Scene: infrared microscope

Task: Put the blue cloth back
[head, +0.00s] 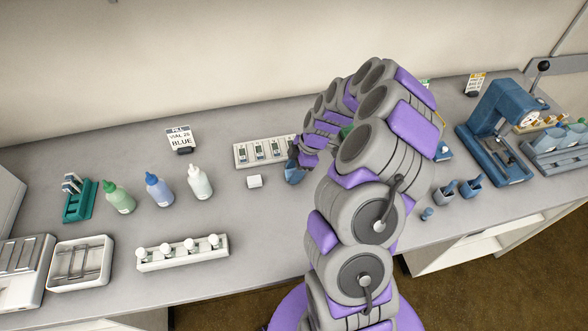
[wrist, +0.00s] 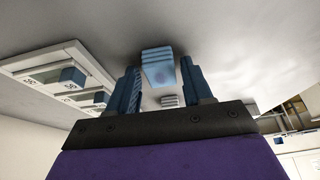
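My gripper (wrist: 160,75) has two dark blue fingers, set apart, in the wrist view. A light blue, layered block that looks like the folded blue cloth (wrist: 158,67) shows between them. It lies close to the left finger, with a narrow gap to the right finger; I cannot tell whether anything touches. In the head view my gripper (head: 293,166) is low over the bench, beside the slide tray (head: 243,157). My arm hides much of that area, and the cloth cannot be made out there. The tray also shows at left in the wrist view (wrist: 85,52).
A small white block (head: 254,181) lies left of my gripper; bottles (head: 158,190) stand farther left. A white rack (head: 183,254) is nearer the front edge. A blue press (head: 495,135) and blue cups (head: 470,187) stand to the right. Bare bench lies around the white block.

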